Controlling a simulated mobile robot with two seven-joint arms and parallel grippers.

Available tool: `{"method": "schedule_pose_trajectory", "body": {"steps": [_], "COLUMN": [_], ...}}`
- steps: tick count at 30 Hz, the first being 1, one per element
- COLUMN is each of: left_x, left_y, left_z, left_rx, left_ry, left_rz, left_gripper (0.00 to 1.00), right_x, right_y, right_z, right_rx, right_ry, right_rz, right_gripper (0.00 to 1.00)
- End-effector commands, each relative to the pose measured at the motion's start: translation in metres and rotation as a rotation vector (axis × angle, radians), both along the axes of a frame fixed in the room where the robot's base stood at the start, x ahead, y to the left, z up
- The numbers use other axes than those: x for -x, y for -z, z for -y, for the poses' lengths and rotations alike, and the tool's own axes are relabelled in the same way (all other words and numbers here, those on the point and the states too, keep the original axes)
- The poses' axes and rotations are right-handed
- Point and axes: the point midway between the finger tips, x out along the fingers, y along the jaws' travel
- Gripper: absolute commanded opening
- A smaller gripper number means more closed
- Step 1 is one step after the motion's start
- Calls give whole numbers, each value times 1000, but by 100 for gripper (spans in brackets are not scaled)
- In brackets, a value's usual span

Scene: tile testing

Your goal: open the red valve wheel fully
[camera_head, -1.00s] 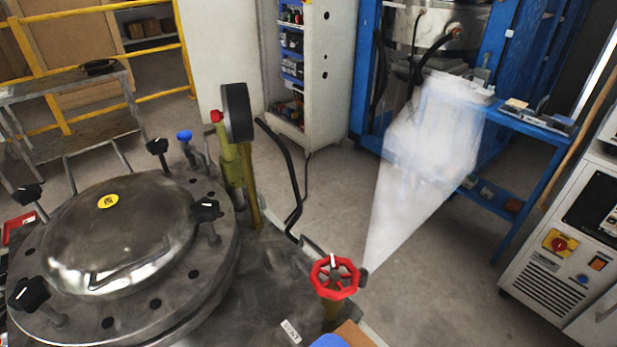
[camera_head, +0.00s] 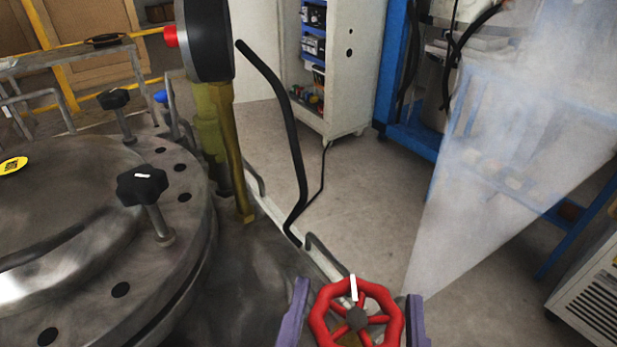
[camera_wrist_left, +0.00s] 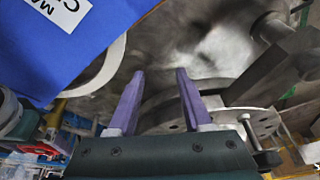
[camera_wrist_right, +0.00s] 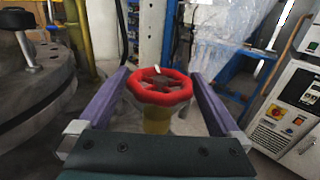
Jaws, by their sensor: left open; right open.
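The red valve wheel (camera_head: 322,312) is at the bottom of the head view, with a dark hub and a white mark at its far rim. My right gripper (camera_head: 358,310) is open, one purple finger on each side of the wheel. In the right wrist view the wheel (camera_wrist_right: 158,86) lies between the open fingers (camera_wrist_right: 158,78), with gaps on both sides and a yellow stem below it. I cannot tell the exact depth of the fingers against the rim. My left gripper (camera_wrist_left: 156,75) is open and empty in its wrist view, near grey metal parts. It is out of the head view.
A white jet of vapour (camera_head: 500,160) spreads up and right from beside the wheel. The round metal vessel lid (camera_head: 70,210) with black knobs is at left. A gauge (camera_head: 207,40) on a yellow-green pipe stands behind. A blue panel (camera_wrist_left: 80,40) is near my left gripper.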

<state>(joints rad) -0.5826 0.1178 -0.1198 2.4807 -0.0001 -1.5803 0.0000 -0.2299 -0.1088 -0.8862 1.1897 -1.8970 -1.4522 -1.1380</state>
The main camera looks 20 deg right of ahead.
Motion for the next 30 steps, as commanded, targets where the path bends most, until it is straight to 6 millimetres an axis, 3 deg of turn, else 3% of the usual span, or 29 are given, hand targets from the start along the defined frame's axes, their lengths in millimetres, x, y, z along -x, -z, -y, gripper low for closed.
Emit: {"method": "schedule_pose_trajectory", "body": {"steps": [6, 17, 30], "left_x": [0, 0, -1], "left_y": [-2, -2, -2], "left_z": [1, 1, -2], "left_rx": [4, 3, -7], "left_ry": [-2, -1, 5], "left_rz": [0, 2, 2], "left_gripper": [50, 50, 50], "right_x": [-27, -32, -32], "right_y": [0, 0, 0], "right_z": [14, 16, 16], "right_rx": [0, -1, -1], "right_ry": [0, 0, 1], "right_rz": [1, 0, 0], "right_gripper": [100, 100, 50]}}
